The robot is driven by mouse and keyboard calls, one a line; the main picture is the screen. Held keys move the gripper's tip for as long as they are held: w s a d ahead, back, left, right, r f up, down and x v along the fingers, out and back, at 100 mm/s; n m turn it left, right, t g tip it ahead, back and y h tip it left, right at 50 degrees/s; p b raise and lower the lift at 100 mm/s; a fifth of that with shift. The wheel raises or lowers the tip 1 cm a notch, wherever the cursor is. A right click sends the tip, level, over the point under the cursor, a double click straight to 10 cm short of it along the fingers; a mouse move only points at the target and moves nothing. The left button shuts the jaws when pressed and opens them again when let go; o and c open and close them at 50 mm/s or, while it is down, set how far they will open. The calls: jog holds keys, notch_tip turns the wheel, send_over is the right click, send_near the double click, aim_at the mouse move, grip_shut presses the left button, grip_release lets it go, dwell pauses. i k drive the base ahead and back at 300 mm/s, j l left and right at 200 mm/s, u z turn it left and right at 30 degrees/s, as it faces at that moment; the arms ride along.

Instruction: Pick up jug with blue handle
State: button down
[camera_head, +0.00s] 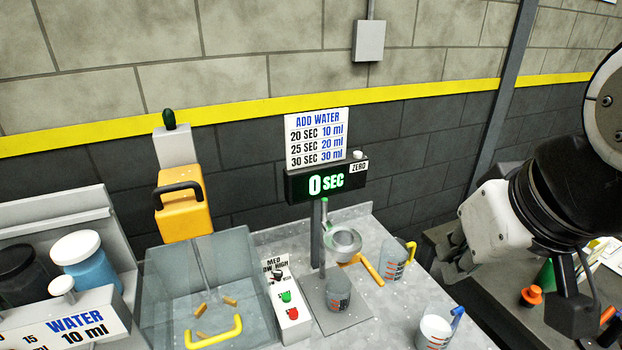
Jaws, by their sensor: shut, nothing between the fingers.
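The jug with the blue handle (435,331) stands on the grey worktop at its front right, cut by the bottom edge of the picture. It is a clear cup with red markings, and its blue handle is on its right. My gripper (573,318) is at the right of the picture, its dark fingers shut and empty. It appears to the right of the jug and apart from it.
A clear bin (160,290) is at left. A dark table (500,305) with tools is at right.

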aim_at(438, 323)
jog(key=k+z, duration=0.3)
jog(key=k+l+z, duration=0.15)
jog(key=k+z, duration=0.2)
jog(key=k+j+z, duration=0.2)
jog(key=j, duration=0.2)
jog(key=k+j+z, duration=0.15)
jog(key=j, duration=0.25)
jog(key=k+j+z, duration=0.2)
jog(key=j, duration=0.15)
jog(key=k+j, duration=0.15)
jog(key=j, duration=0.2)
